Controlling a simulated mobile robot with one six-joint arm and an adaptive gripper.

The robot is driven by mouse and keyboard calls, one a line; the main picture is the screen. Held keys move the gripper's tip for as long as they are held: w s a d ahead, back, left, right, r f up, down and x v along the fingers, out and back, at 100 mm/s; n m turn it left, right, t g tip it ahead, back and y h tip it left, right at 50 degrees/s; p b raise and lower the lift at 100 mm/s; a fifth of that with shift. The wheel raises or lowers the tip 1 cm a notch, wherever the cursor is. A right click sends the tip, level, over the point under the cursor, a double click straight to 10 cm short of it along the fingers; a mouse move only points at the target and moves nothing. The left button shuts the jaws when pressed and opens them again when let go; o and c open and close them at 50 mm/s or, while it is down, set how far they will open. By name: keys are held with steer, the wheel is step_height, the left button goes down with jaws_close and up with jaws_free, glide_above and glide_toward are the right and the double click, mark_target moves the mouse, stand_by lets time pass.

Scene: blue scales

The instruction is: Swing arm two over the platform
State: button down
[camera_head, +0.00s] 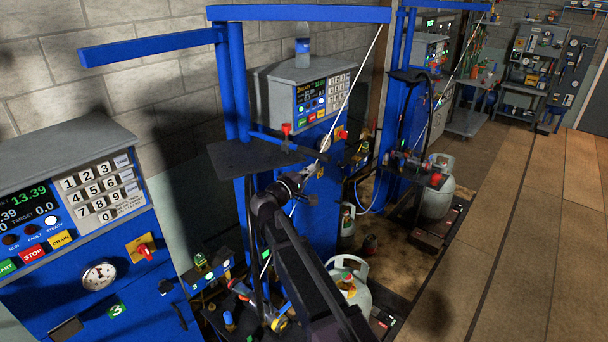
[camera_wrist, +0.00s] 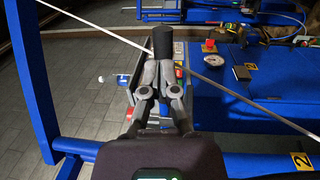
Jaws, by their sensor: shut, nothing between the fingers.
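Two blue overhead arms show in the head view: a short one (camera_head: 150,46) at the upper left and a longer one (camera_head: 290,13) across the top, both by a blue post. I cannot tell surely which is arm two. A thin cable hangs from the longer one to a pale fitting (camera_head: 325,144). My gripper (camera_head: 306,173) is close below that fitting. In the wrist view, the fingers (camera_wrist: 160,68) are shut and empty. A black cylindrical piece (camera_wrist: 163,42) shows just beyond the tips; contact is unclear. The platform beneath is largely hidden by my arm.
A console with a READY display (camera_head: 312,95) stands behind my gripper. Console 3 (camera_head: 75,205) is at left. White gas cylinders stand at the lower middle (camera_head: 362,300) and right (camera_head: 438,200). A dark plate (camera_head: 250,156) is left of my gripper. The right floor (camera_head: 535,230) is clear.

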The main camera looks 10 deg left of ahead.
mark_target(326, 161)
steer(key=shift+w, duration=0.1)
stand_by(0.3)
steer(key=x, duration=0.5)
steer(key=shift+d, duration=0.15)
steer(key=shift+w, duration=0.1)
steer(key=shift+f, duration=0.1)
steer(key=shift+s+f, duration=0.2)
steer(key=shift+s, duration=0.3)
steer(key=d+b+v, duration=0.1)
steer(key=v, duration=1.2)
steer(key=shift+s, duration=0.6)
